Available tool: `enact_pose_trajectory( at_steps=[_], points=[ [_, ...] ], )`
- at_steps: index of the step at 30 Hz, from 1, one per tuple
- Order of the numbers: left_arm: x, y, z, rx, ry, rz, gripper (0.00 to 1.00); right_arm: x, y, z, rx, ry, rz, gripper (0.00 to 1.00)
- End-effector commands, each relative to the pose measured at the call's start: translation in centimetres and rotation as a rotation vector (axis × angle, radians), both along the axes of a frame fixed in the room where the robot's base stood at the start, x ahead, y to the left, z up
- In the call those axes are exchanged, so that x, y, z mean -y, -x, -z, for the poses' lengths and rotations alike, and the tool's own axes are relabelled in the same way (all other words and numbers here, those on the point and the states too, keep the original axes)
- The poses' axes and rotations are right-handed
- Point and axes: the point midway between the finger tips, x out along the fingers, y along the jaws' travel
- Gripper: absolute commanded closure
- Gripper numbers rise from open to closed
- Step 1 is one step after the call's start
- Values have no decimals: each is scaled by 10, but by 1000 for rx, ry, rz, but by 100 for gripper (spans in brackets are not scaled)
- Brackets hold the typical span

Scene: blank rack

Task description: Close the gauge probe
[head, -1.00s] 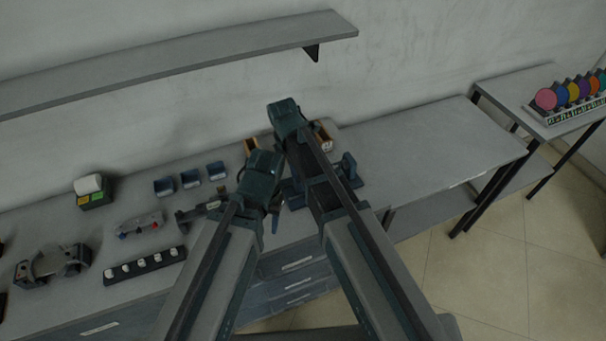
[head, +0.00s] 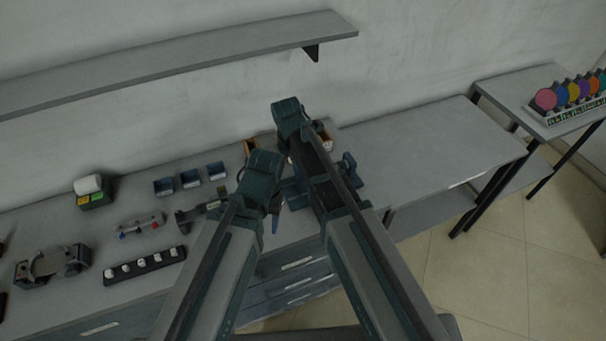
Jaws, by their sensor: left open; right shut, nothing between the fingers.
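I cannot tell for certain which thing is the gauge probe. A dark caliper-like tool (head: 197,212) lies on the bench just left of my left gripper (head: 262,178), its right end close to that gripper. A blue fixture (head: 349,166) stands on the bench, mostly hidden behind my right arm. My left gripper is open, seen from behind over the bench, its fingertips mostly hidden. My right gripper (head: 291,116) is farther back and higher, shut and empty, its fingertips also hidden by its body.
Three blue bins (head: 190,179) and a small dark box with a white roll (head: 91,190) stand along the back. A strip of white knobs (head: 145,265) and a curved holder (head: 52,263) lie to the left. A shelf (head: 180,62) hangs above. The right bench (head: 430,150) is clear.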

Motion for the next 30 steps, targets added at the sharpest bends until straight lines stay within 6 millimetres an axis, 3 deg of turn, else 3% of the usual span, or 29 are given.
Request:
enact_pose_trajectory(
  at_steps=[30],
  points=[
    [0, 0, 0, 0, 0, 0, 50, 27, -9, 0, 1, 2, 2, 100]
  ],
)
